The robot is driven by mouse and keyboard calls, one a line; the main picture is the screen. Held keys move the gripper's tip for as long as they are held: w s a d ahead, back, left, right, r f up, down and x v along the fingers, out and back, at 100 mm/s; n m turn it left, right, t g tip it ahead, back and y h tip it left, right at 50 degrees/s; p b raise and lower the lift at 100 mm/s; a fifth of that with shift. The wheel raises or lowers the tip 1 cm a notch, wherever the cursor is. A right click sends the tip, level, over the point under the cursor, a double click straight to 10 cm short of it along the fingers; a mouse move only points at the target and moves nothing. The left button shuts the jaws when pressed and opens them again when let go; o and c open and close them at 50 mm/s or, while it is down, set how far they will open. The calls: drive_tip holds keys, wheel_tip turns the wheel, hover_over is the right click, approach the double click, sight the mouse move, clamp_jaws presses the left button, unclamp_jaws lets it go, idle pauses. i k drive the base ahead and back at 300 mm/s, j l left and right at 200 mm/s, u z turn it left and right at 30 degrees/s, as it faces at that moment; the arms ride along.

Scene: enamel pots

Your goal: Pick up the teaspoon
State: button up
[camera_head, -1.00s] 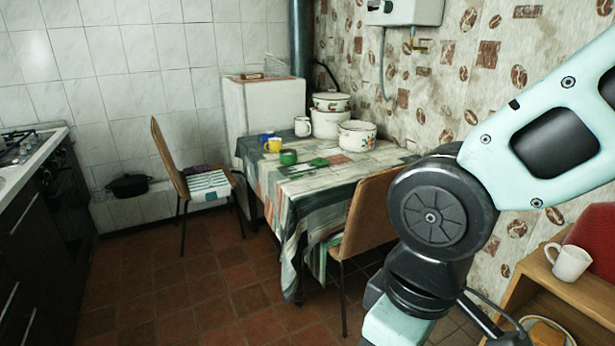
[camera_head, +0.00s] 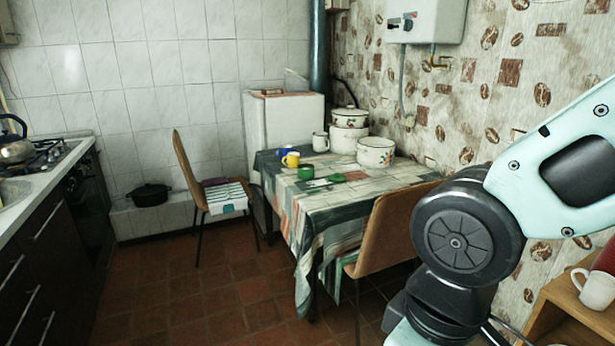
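I cannot make out a teaspoon in the head view. A table (camera_head: 384,185) with a patterned cloth stands ahead, against the right wall. On it are a yellow mug (camera_head: 291,160), a blue mug (camera_head: 283,153), a green mug (camera_head: 306,172) and a small flat green thing (camera_head: 337,178). My arm fills the right side of the view. My gripper is out of view.
A chair (camera_head: 390,228) stands at the table's near side and another (camera_head: 190,172) at its left. White pots (camera_head: 376,153) stand at the table's back. A dark counter (camera_head: 45,240) runs along the left. The tiled floor (camera_head: 190,290) between is clear.

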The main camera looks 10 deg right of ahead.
sight(329, 187)
drive_tip(key=i+j+u, duration=0.15)
drive_tip(key=i+j, duration=0.15)
drive_tip(key=i, duration=0.6)
drive_tip(key=i+j+u, duration=0.15)
drive_tip(key=i, duration=0.75)
drive_tip(key=i+j+u, duration=0.15)
drive_tip(key=i, duration=0.75)
